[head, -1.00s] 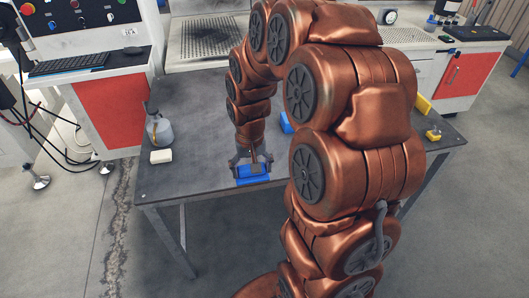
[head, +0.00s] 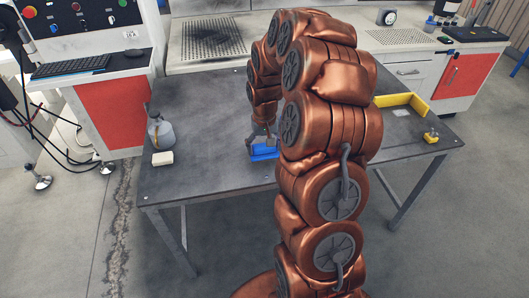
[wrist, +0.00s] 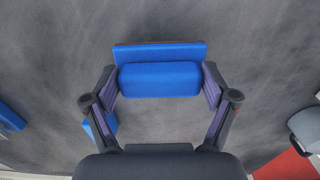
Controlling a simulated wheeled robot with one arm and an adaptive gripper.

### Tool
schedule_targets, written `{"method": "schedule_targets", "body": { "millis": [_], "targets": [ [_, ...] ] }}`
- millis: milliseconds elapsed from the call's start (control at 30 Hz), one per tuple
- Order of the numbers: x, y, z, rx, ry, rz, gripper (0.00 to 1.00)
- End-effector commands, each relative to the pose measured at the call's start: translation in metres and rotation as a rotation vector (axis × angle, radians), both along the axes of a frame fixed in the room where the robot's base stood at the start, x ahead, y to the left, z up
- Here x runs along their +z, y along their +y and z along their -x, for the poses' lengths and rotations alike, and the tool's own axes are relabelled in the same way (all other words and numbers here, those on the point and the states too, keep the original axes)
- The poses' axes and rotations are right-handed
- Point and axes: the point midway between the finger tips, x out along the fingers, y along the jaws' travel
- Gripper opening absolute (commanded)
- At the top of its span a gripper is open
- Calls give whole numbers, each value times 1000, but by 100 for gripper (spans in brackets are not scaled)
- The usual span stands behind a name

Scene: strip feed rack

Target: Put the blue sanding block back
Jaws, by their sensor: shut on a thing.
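The blue sanding block (head: 263,153) is between the fingers of my gripper (head: 262,146), over the front middle of the grey table. In the wrist view the block (wrist: 160,78) spans the gap between the two fingers, and my gripper (wrist: 160,84) is shut on its ends. The block looks level, with a stepped blue shape. I cannot tell whether it touches the table. A second blue piece (wrist: 107,126) shows partly behind the left finger in the wrist view. Another blue thing (wrist: 9,118) is cut off at that view's left edge. My arm hides that area in the head view.
On the table (head: 205,105) stand a grey bottle (head: 160,132) and a pale block (head: 162,158) at left. At right are a yellow angled fence (head: 393,100) and a small yellow item (head: 431,136). Table surface between the bottle and my gripper is clear.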

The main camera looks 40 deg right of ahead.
Motion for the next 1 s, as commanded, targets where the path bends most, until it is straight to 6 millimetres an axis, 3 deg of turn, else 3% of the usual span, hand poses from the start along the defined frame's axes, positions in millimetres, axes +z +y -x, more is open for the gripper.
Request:
{"method": "schedule_targets", "body": {
  "millis": [233, 633, 667, 800, 1000],
  "targets": [
    [-27, 0, 1, 0, 3, 0, 52],
    [-33, 0, 1, 0, 1, 1, 52],
    [-32, 0, 0, 0, 1, 1, 87],
    [-31, 0, 0, 0, 1, 0, 100],
    [-31, 0, 0, 0, 1, 0, 100]
  ]
}}
